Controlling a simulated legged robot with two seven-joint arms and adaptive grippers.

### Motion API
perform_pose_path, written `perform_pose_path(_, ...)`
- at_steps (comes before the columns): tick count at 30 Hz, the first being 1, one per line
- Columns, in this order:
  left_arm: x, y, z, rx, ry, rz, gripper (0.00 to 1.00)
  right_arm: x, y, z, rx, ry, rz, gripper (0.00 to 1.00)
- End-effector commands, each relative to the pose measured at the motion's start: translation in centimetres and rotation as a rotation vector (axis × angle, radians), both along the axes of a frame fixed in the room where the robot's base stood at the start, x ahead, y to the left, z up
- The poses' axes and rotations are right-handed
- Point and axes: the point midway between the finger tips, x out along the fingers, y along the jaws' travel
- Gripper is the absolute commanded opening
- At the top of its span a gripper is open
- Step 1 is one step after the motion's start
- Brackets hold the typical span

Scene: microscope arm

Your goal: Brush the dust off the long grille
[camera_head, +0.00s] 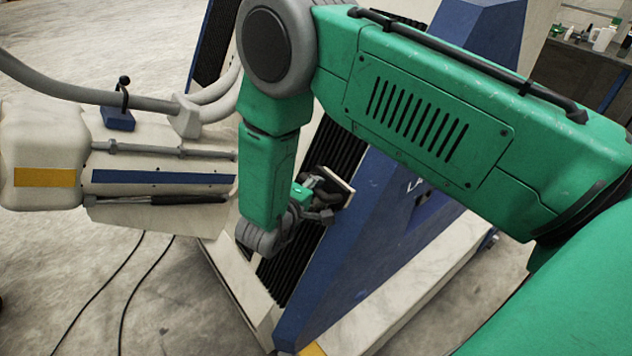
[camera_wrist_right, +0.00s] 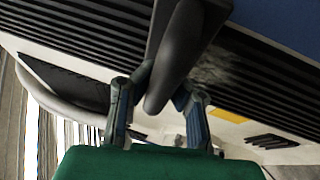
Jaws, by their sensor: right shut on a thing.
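The long grille (camera_head: 336,146) is a tall strip of black slats on the white and blue machine. My right arm hides part of it; its lower part shows below my wrist. In the right wrist view the grille (camera_wrist_right: 275,85) runs across the top, with a greyish dusty patch (camera_wrist_right: 222,68) on its slats. My right gripper (camera_head: 318,205) is shut on a dark-handled brush (camera_wrist_right: 180,55). In the head view the brush (camera_head: 338,181) has a pale edge close to the grille; I cannot tell whether it touches. My left gripper is not in view.
A cream machine part (camera_head: 40,155) with a yellow stripe and grey tubes stands at the left. A blue panel (camera_head: 340,255) borders the grille. Black cables (camera_head: 110,290) lie on the floor. A dark bench (camera_head: 580,70) with bottles stands at the back right.

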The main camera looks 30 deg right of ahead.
Motion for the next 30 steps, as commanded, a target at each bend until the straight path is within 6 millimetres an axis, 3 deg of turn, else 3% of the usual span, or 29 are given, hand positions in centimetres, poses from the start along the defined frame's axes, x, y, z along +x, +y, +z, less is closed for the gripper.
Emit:
perform_pose_path(20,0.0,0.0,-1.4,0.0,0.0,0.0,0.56,3.5,0.3,-0.2,0.0,-0.001,-0.004,0.0)
perform_pose_path(30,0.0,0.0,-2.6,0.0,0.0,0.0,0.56,6.1,0.8,-0.1,0.0,-0.002,-0.003,0.0)
